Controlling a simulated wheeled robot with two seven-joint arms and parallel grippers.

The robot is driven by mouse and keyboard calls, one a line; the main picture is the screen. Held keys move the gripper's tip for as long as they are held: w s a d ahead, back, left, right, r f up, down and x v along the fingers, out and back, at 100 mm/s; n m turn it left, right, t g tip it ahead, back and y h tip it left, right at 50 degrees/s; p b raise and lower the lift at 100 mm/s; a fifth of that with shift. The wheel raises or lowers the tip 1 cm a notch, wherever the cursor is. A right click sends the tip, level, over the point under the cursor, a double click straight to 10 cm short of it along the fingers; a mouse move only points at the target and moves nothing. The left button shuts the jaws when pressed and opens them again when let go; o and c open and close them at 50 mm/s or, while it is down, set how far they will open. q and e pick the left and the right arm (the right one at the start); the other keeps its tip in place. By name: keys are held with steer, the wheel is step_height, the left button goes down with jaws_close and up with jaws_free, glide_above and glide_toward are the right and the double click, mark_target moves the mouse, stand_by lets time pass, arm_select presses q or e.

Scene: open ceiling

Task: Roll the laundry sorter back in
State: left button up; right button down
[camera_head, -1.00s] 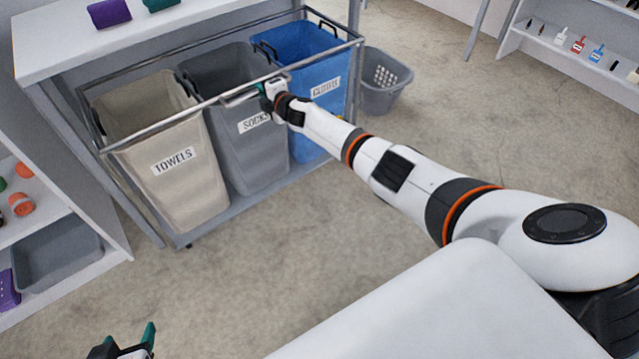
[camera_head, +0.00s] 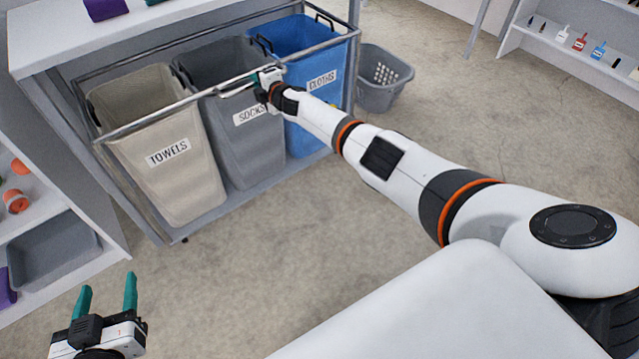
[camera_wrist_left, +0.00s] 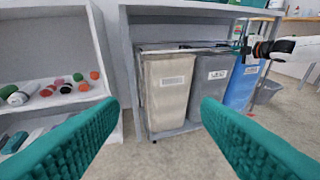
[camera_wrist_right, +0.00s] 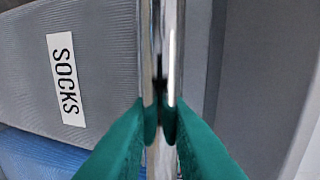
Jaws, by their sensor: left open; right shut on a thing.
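The laundry sorter is a metal frame (camera_head: 160,124) on a low base under a counter. It holds a beige TOWELS bin (camera_head: 172,178), a grey SOCKS bin (camera_head: 240,150) and a blue CLOTHS bin (camera_head: 308,105). My right gripper (camera_head: 258,84) is shut on the sorter's front top rail, in front of the SOCKS bin. In the right wrist view its green fingers (camera_wrist_right: 160,125) clasp the chrome rail (camera_wrist_right: 150,60). My left gripper (camera_head: 107,298) is open and empty, low at the front left, apart from the sorter, which it faces in the left wrist view (camera_wrist_left: 165,95).
The white counter (camera_head: 150,28) stands over the sorter. A grey perforated basket (camera_head: 380,85) sits on the floor to its right. A shelf unit with a grey tray (camera_head: 50,250) stands at left. Bare floor (camera_head: 260,250) lies in front.

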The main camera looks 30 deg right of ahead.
steer(key=shift+w+a+f+b, duration=0.1)
steer(key=shift+w+b, duration=0.3)
arm_select(q)
steer(key=shift+w+d+r+t+h, duration=0.2)
steer(key=shift+r+t, duration=0.35)
steer(key=shift+r, duration=0.25)
steer(key=shift+w+d+r+t+h, duration=0.15)
steer(key=shift+r+t+h, duration=0.05)
steer(key=shift+r+t, duration=0.5)
steer(key=shift+w+d+r+t+h, duration=0.2)
steer(key=shift+r+t, duration=0.25)
steer(key=shift+r, duration=0.4)
arm_select(e)
steer(key=shift+w, duration=0.2)
